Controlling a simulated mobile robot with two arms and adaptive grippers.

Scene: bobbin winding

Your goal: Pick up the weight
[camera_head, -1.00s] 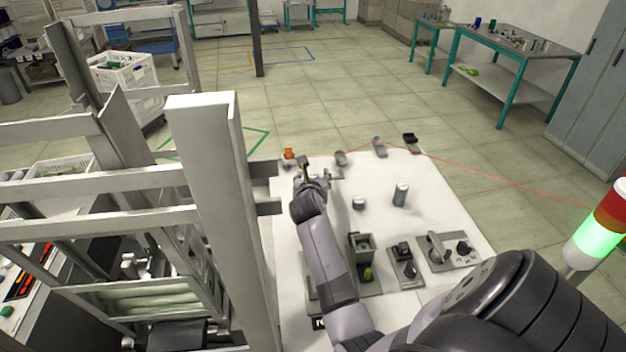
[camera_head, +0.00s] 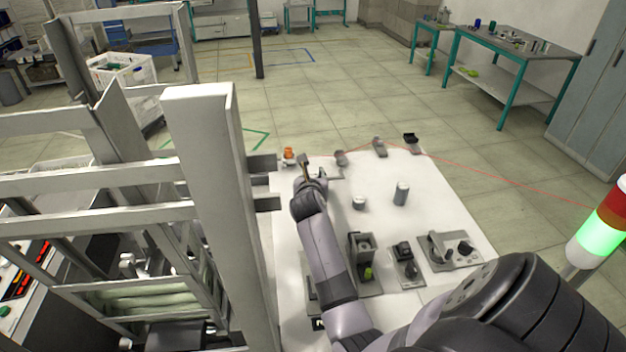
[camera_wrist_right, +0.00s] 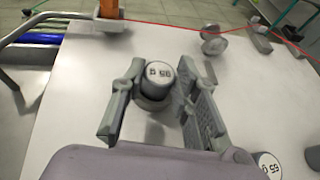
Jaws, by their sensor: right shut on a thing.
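A grey cylindrical weight (camera_wrist_right: 156,82) with a white top and black lettering sits between the two fingers of my right gripper (camera_wrist_right: 163,95) in the right wrist view. The fingers are shut on its sides. In the head view my right gripper (camera_head: 309,180) is at the far left part of the white table, and it hides the held weight. A second weight with a white, lettered top (camera_wrist_right: 268,164) is at the lower right of the wrist view, apart from the gripper. My left gripper is not in view.
Several fixtures line the near side. An orange object (camera_head: 289,155) is at the far edge. A metal frame (camera_head: 203,180) rises close on the left.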

